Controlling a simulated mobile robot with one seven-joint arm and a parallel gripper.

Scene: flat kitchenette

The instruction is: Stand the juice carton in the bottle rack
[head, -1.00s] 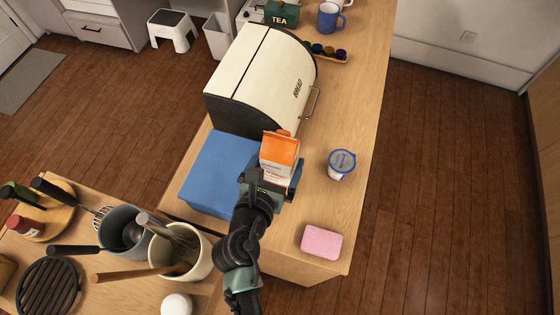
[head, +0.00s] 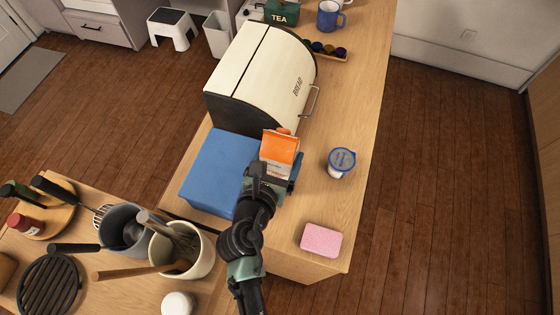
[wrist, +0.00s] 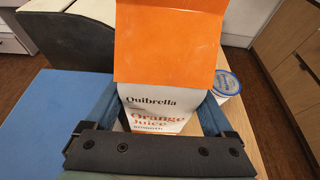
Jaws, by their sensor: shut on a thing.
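The orange and white juice carton (head: 280,150) is upright on or just above the wooden counter, in front of the bread bin. My gripper (head: 274,178) is shut on it from the near side. In the wrist view the carton (wrist: 165,95) stands between the two blue fingers of my gripper (wrist: 160,118), its printed label facing me. The carton's base is hidden by my gripper, so I cannot tell whether it touches the counter. I see no bottle rack that I can make out in either view.
A blue box (head: 218,172) stands left of the carton, and the cream bread bin (head: 258,75) is behind. A blue-lidded yogurt cup (head: 341,162) is to the right. A pink sponge (head: 321,240) lies near the front edge. Utensil pots (head: 185,250) stand at lower left.

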